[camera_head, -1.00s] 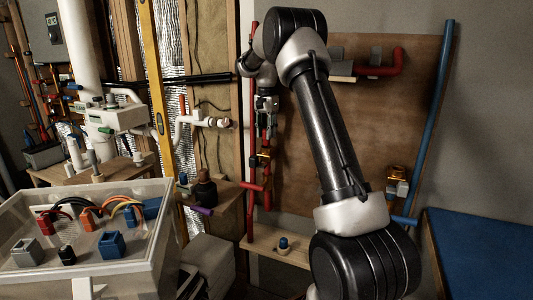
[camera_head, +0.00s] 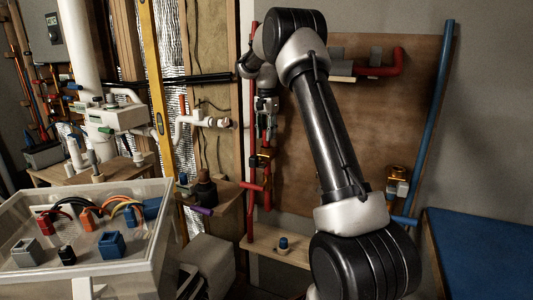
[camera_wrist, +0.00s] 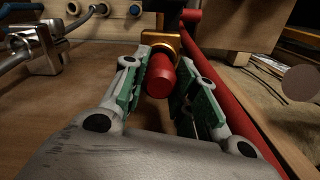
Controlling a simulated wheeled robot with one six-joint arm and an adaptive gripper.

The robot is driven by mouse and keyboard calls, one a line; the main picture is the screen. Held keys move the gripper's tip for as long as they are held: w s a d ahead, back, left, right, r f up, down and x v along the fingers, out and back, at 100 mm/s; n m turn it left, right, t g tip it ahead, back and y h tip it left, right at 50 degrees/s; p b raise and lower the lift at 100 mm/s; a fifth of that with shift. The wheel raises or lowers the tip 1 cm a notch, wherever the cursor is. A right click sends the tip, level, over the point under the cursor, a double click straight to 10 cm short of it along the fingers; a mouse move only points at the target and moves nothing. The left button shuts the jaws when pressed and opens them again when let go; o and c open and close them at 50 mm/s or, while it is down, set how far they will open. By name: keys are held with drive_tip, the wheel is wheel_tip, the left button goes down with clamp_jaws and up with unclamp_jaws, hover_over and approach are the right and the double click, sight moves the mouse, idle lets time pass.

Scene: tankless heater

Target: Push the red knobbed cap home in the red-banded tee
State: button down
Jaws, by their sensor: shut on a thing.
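The red cap (camera_wrist: 160,75) sits between the green-padded fingers of my gripper (camera_wrist: 158,88) in the wrist view, its round end facing the camera. My gripper is shut on it. The brass-coloured tee (camera_wrist: 160,42) lies directly beyond the cap, in line with it. How deep the cap sits, its knob, and the tee's red band cannot be made out. In the head view my gripper (camera_head: 266,106) points down above the small brass tee (camera_head: 259,159), beside the upright red pipe (camera_head: 251,195).
The red pipe (camera_wrist: 228,110) runs close along the right finger. A wooden ledge (camera_head: 262,240) with a blue-topped fitting (camera_head: 283,243) lies below. A brown board (camera_head: 330,150) stands behind the arm. An open parts box (camera_head: 150,250) stands at the lower left.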

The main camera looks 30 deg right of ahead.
drive_tip(key=shift+f, duration=1.2)
idle(0.8)
drive_tip(key=c, duration=1)
unclamp_jaws()
drive_tip(key=shift+c, duration=0.2)
wheel_tip(320, 180, up, 12)
drive_tip(key=shift+w, duration=0.1)
